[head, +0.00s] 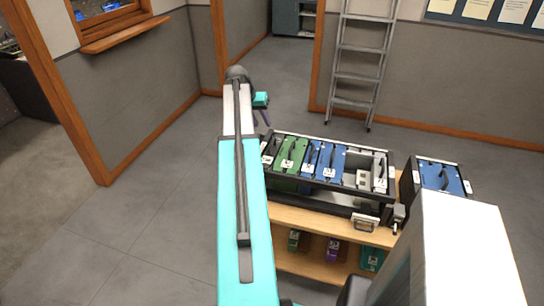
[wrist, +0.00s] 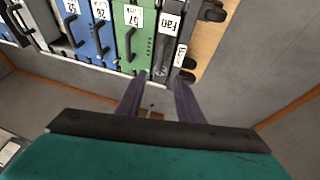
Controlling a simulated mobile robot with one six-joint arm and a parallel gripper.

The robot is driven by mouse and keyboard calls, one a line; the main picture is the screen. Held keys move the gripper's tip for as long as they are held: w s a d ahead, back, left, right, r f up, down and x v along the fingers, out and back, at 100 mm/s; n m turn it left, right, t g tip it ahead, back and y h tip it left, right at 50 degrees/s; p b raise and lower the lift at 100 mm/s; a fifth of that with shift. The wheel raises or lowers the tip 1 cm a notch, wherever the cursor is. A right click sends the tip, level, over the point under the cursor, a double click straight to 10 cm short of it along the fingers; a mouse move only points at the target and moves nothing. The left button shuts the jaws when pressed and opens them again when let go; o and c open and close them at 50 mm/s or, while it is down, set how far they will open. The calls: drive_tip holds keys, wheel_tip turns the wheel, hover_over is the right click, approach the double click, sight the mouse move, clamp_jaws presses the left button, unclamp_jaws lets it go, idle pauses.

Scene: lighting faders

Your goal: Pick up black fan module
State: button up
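The black fan module (wrist: 159,58) shows in the wrist view with a white "Fan" label on its top. It sits in the rack beside a green module (wrist: 132,50) labelled 67. In the head view it is the dark unit at the left end of the rack (head: 268,150), partly hidden by my arm. My gripper (wrist: 160,80) is open and empty, its two dark purple fingers spread just short of the module's near end. In the head view my gripper (head: 263,113) is mostly hidden behind my arm, with a teal part and a purple finger showing.
Blue modules (head: 328,160) and a grey module (head: 380,172) fill more of the rack. Below it is a wooden shelf (head: 310,225) holding smaller units. A separate blue module box (head: 440,178) stands to the right. A ladder (head: 360,70) leans behind. The floor at left is clear.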

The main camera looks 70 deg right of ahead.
drive_tip(key=shift+f, duration=0.1)
drive_tip(key=p, duration=0.2)
hover_over(272, 142)
drive_tip(key=w+a, duration=0.1)
drive_tip(key=a, duration=0.2)
wheel_tip(272, 142, down, 8)
drive_tip(key=shift+d, duration=0.25)
drive_tip(key=shift+w+p, duration=0.1)
drive_tip(key=shift+p, duration=0.2)
drive_tip(key=shift+p+x, duration=0.9)
drive_tip(key=shift+x, duration=0.2)
drive_tip(key=shift+p+x, duration=0.4)
drive_tip(key=shift+x, duration=0.95)
drive_tip(key=shift+c, duration=0.4)
clamp_jaws()
